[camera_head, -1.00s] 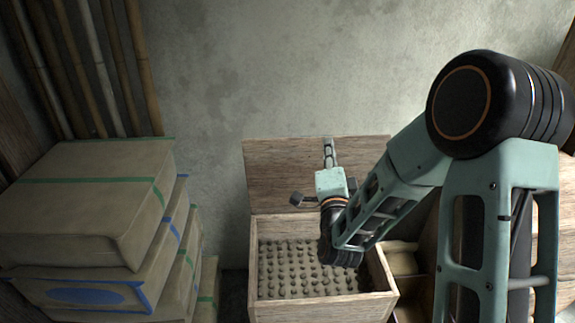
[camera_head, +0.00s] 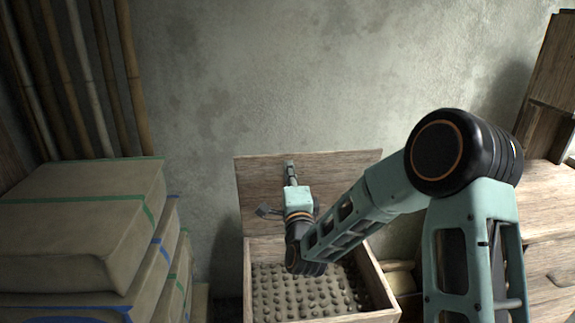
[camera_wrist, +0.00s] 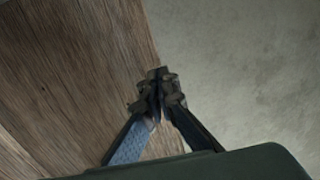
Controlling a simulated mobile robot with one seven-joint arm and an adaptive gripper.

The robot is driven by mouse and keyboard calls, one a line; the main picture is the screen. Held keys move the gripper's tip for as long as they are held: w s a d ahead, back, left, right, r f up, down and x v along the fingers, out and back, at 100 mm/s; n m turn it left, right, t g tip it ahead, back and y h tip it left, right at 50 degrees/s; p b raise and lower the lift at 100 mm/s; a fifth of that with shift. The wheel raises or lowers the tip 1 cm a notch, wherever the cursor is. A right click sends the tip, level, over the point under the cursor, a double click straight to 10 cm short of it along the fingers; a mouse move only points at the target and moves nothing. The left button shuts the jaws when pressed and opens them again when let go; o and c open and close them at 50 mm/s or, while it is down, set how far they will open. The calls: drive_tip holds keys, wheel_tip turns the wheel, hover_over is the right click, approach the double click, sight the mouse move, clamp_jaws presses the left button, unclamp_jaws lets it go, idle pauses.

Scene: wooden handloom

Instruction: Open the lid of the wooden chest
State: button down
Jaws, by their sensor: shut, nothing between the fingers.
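The wooden chest (camera_head: 388,298) stands against the back wall with its lid (camera_head: 350,180) raised upright, so the inside shows. Many small round lumps fill the chest's floor in rows. My gripper (camera_head: 289,166) is in front of the lid, near its upper edge. In the wrist view my gripper (camera_wrist: 161,80) is shut with nothing between its fingertips, close to the edge of the lid (camera_wrist: 75,75). I cannot tell whether the fingers touch the lid. My arm hides part of the chest's inside and of the lid.
Stacked wrapped packages (camera_head: 75,225) with green and blue straps stand at left. Poles (camera_head: 95,85) lean on the wall (camera_head: 260,70) behind them. A wooden cabinet (camera_head: 545,225) is at right. Pale rolls (camera_head: 398,275) lie beside the chest.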

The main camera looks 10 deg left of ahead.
sight(286, 155)
drive_tip(key=shift+x, duration=1.65)
drive_tip(key=shift+w+r, duration=0.1)
drive_tip(key=w+a+g+p, duration=0.2)
drive_tip(key=w+p, duration=0.3)
drive_tip(key=w, duration=0.4)
drive_tip(key=shift+a+r+g+h, duration=0.35)
drive_tip(key=shift+r+g+h, duration=0.05)
drive_tip(key=shift+r, duration=0.1)
